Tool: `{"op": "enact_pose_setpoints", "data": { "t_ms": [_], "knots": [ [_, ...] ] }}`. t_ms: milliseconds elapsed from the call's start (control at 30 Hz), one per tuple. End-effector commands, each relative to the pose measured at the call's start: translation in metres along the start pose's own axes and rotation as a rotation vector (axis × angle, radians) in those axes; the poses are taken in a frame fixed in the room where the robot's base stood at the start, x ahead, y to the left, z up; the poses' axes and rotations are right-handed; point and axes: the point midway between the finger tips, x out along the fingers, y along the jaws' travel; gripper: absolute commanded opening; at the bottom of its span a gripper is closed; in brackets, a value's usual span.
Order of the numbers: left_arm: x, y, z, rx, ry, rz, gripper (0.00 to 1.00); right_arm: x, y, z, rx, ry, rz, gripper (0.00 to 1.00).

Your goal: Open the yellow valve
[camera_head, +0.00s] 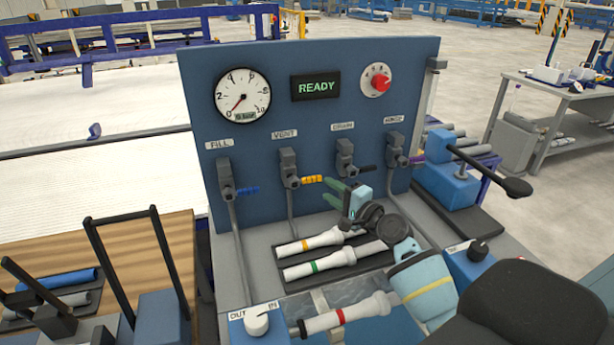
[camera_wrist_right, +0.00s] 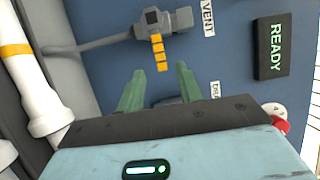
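The yellow valve handle (camera_head: 312,179) sticks out sideways to the right from the VENT valve body (camera_head: 290,168) on the blue panel, across the line of its vertical pipe. In the right wrist view the yellow handle (camera_wrist_right: 158,50) lies just beyond my fingertips. My right gripper (camera_head: 330,190) is beside the handle's free end, with its green fingers apart. The right gripper's fingers (camera_wrist_right: 159,70) are open with nothing held between them, and the handle's end is near the gap. Contact cannot be made out. My left gripper is not in view.
A gauge (camera_head: 242,95) and READY display (camera_head: 316,86) are above. White pipes (camera_head: 318,264) lie below my right gripper.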

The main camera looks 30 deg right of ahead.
Motion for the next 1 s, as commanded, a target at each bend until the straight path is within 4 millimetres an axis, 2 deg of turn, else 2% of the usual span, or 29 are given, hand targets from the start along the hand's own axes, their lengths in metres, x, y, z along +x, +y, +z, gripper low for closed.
{"op": "enact_pose_setpoints", "data": {
  "t_ms": [167,600,800,1000],
  "knots": [
    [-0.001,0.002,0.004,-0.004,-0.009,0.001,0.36,0.011,-0.001,0.000,0.000,0.000,-0.001,0.35],
    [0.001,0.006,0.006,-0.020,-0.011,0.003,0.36,0.068,0.001,0.000,0.001,0.000,0.000,0.35],
    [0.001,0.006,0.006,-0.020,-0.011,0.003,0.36,0.077,0.001,0.001,-0.001,0.000,0.001,0.35],
    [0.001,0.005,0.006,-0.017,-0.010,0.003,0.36,0.078,0.000,0.001,-0.002,0.000,0.000,0.35]
  ]
}}
